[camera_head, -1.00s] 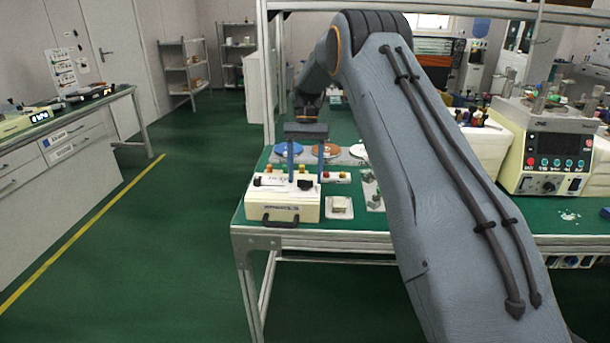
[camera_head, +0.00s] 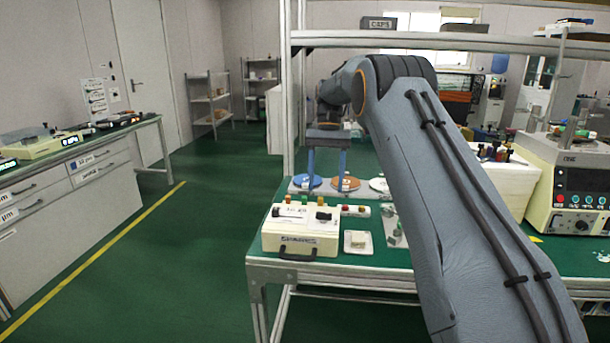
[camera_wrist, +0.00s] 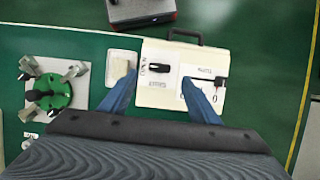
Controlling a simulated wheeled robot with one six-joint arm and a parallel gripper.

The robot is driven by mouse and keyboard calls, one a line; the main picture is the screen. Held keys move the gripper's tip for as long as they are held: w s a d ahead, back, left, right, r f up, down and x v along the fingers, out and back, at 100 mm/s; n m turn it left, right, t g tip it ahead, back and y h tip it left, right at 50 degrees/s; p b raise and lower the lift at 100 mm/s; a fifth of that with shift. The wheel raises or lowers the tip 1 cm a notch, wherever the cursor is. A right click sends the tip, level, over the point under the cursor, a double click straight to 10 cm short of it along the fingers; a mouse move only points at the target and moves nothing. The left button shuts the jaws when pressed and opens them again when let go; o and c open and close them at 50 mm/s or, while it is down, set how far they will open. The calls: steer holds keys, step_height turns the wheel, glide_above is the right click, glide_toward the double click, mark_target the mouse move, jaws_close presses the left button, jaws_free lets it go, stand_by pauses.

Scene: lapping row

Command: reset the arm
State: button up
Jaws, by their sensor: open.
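My gripper (camera_head: 327,165) is above the green workbench (camera_head: 390,262), with its two blue fingers pointing down and spread apart. It is open, with nothing between the fingers. In the wrist view my gripper (camera_wrist: 160,100) shows both blue fingertips apart over a cream control box (camera_wrist: 155,91). That box has a black knob, a black lever switch and a carrying handle. In the head view the cream box (camera_head: 300,245) sits at the bench's front left corner, below and in front of my gripper. My arm crosses the right half of the head view and hides part of the bench.
Coloured discs (camera_head: 345,184) lie behind the box. A small pale block on a white tray (camera_head: 358,242) is beside it. A green round fixture (camera_wrist: 50,92) shows in the wrist view. A cream machine (camera_head: 568,185) stands right. A frame post (camera_head: 290,110) rises nearby. The left floor is clear.

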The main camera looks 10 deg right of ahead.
steer(key=s+f+n+t, duration=0.2)
steer(key=s+f, duration=0.1)
steer(key=s, duration=1.6)
steer(key=s+a+f+n+t+h+p, duration=0.1)
steer(key=s+f, duration=0.3)
steer(key=s, duration=1.5)
steer(key=shift+s+a+f+n+t, duration=0.3)
steer(key=shift+s+n+t, duration=0.1)
steer(key=shift+t, duration=0.2)
